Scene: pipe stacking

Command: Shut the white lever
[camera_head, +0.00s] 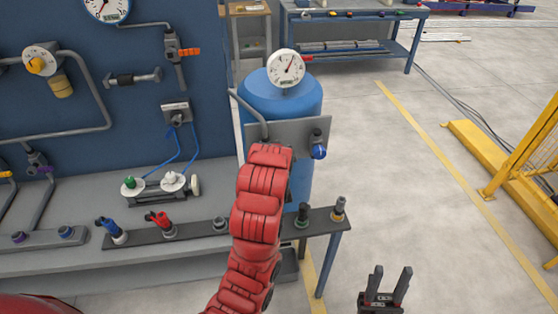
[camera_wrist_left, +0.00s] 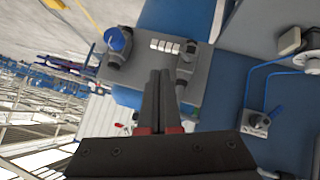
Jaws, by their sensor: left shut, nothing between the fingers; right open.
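I cannot clearly make out a white lever in either view. A grey plate (camera_head: 290,131) on the blue tank (camera_head: 301,101) carries a blue-handled valve (camera_head: 319,150). My right gripper (camera_head: 388,272) is open and empty, lower right.
A pressure gauge (camera_head: 286,68) tops the tank. Left is a blue panel (camera_head: 130,45) with pipes and valves. A rail with coloured valves (camera_head: 190,232) runs along the grey bench. A yellow fence (camera_head: 525,150) stands right. The floor between is open.

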